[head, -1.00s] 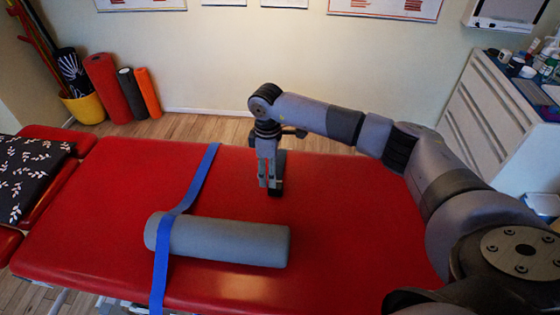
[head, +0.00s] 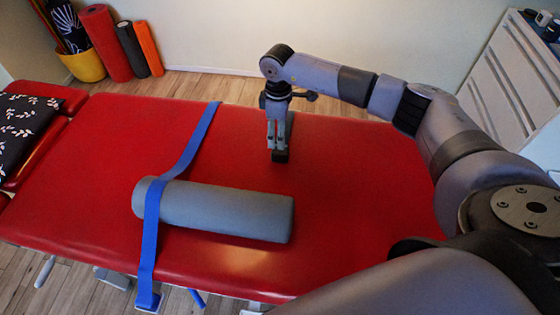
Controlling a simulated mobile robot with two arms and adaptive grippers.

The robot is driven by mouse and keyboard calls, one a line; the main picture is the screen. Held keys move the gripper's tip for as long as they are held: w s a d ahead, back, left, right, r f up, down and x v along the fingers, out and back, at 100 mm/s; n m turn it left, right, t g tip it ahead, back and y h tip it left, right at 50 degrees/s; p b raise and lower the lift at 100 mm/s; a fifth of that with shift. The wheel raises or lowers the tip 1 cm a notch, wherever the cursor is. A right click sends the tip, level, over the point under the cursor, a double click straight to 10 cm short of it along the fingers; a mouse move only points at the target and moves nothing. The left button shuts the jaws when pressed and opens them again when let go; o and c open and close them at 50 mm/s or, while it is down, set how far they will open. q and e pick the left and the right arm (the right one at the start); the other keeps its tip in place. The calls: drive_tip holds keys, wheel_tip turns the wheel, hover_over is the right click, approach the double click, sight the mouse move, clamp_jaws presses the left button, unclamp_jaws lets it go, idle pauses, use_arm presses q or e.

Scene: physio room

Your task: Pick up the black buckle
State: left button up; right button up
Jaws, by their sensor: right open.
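My right gripper (head: 277,146) points down over the far middle of the red treatment table, beyond the grey roller. It is open. A small dark block (head: 280,156) shows at its fingertips, low against the red top; I cannot tell whether this is the black buckle or part of the gripper. No other black buckle can be made out clearly. A blue strap (head: 186,160) crosses the table and passes over the left part of the roller, its near end hanging past the front edge. My left gripper is not in view.
The grey foam roller (head: 225,211) lies across the near middle of the red table (head: 345,200). A dark leaf-patterned cloth (head: 22,125) lies at the far left. Rolled mats (head: 105,42) stand against the wall, and a white drawer cabinet (head: 510,90) is at right.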

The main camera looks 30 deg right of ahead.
sight(280, 151)
wheel_tip(280, 151, down, 3)
drive_tip(key=shift+f+b, duration=0.1)
drive_tip(key=shift+b, duration=0.7)
drive_tip(key=shift+s+f+b, duration=0.1)
drive_tip(key=shift+f+b, duration=0.45)
drive_tip(key=shift+f, duration=0.05)
drive_tip(key=f+b, duration=0.3)
drive_tip(key=f, duration=0.1)
drive_tip(key=shift+s, duration=0.2)
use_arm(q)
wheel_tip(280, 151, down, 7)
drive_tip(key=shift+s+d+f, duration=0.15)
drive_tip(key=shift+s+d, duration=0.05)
use_arm(e)
drive_tip(key=shift+r, duration=0.1)
drive_tip(key=shift+c, duration=0.7)
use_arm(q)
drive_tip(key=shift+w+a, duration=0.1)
use_arm(e)
drive_tip(key=c, duration=1.1)
